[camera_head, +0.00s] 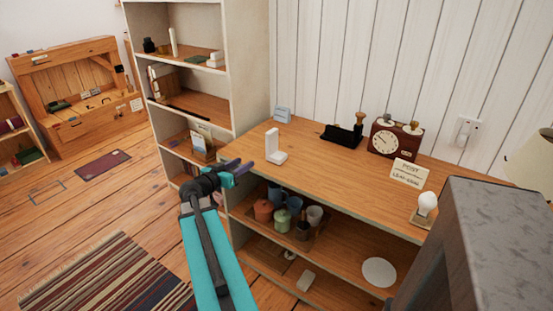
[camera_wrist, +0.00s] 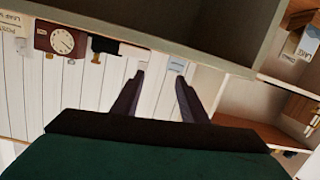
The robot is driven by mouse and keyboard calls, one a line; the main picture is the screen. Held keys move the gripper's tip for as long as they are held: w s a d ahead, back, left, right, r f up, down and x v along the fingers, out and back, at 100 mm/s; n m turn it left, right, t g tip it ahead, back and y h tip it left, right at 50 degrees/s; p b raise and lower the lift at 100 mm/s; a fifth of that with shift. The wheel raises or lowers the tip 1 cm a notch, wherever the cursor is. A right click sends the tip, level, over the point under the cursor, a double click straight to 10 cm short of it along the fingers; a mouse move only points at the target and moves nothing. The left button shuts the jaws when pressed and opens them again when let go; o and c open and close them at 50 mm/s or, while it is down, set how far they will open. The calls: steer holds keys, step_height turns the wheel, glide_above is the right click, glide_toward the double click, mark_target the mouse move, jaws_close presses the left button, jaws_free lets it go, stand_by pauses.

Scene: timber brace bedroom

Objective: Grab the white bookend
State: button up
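The white bookend (camera_head: 274,147) is L-shaped and stands upright on the left part of the wooden desk top (camera_head: 325,160), near its front edge. My gripper (camera_head: 243,168) is open and empty, in front of and to the left of the bookend, apart from it. In the wrist view my gripper (camera_wrist: 160,78) shows two dark fingers spread apart with nothing between them. That view is turned over, with the desk edge across the top. A pale shape beside the left fingertip may be the bookend, but I cannot tell for sure.
A tall shelf (camera_head: 235,75) stands left of the desk. Pots (camera_head: 263,210) fill the shelf below.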

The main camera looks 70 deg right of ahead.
steer(key=m+g+h, duration=0.1)
steer(key=m+h, duration=0.1)
glide_toward(267, 135)
steer(key=d, duration=0.3)
steer(key=shift+s+r, duration=0.15)
steer(key=shift+s, duration=0.05)
steer(key=shift+d, duration=0.15)
steer(key=p+x, duration=0.1)
steer(key=x, duration=0.7)
steer(key=shift+p, duration=0.3)
steer(key=shift+s+d, duration=0.15)
steer(key=shift+d, duration=0.1)
steer(key=shift+p+x, duration=1)
steer(key=shift+x, duration=1.5)
steer(key=shift+s, duration=0.1)
